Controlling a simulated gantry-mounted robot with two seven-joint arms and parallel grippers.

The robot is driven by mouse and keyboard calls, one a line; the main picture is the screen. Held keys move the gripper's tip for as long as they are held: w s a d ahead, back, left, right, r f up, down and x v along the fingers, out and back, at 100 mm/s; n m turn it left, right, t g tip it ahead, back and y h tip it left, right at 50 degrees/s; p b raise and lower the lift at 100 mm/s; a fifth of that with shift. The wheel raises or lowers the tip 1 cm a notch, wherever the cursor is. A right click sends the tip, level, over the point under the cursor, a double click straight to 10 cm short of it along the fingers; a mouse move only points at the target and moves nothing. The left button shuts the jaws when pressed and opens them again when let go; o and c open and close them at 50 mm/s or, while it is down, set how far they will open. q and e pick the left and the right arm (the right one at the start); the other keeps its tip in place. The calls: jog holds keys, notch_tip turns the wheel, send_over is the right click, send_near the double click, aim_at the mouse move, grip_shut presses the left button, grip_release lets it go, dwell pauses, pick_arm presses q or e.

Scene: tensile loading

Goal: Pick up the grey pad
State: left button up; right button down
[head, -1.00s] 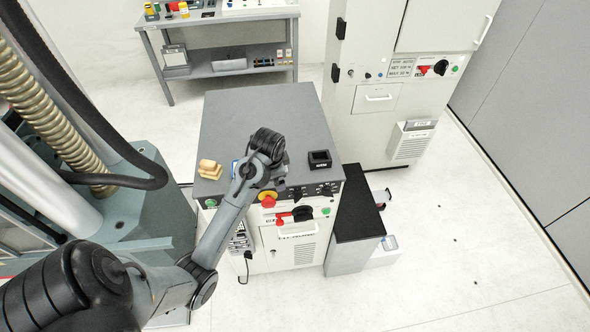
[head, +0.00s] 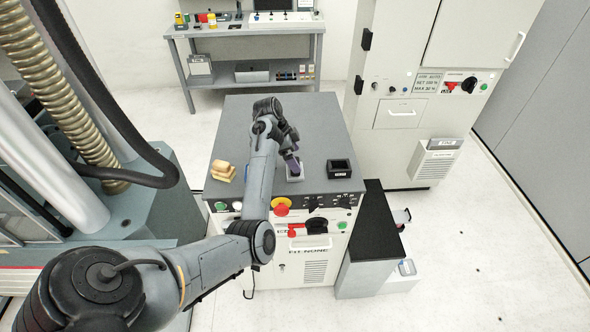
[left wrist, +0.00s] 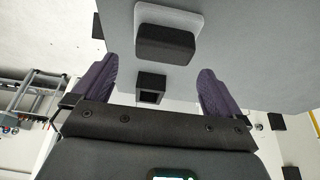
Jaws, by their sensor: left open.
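The grey pad (left wrist: 165,42) shows in the left wrist view as a dark grey block against a pale grey backing. In the head view a small pale grey piece (head: 295,174), apparently the pad and its backing, lies on the cabinet top beside my fingertips. My left gripper (head: 291,163) is open and holds nothing. In the left wrist view its purple fingers (left wrist: 157,68) are spread wide, with the pad beyond them and between their lines. I cannot tell the exact gap to the pad. My right gripper is not in view.
A black open box (head: 338,168) stands right of the pad, and tan blocks (head: 223,171) lie to the left. The grey cabinet top (head: 240,125) is clear behind. A red button (head: 281,205) and knobs line its front edge. A black-topped side table (head: 372,225) stands at the right.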

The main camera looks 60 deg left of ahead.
pick_arm(q)
jog(key=shift+w+d+f+p, duration=0.1)
jog(key=shift+w+f+p, duration=0.1)
jog(key=shift+f, duration=1)
jog(key=shift+w+f+p, duration=0.1)
jog(key=shift+w+f, duration=0.05)
jog(key=shift+f, duration=1)
jog(key=shift+w+d+f, duration=0.1)
jog(key=shift+w+f, duration=0.1)
jog(key=shift+f, duration=0.4)
jog(key=c, duration=0.8)
jog(key=shift+r, duration=0.15)
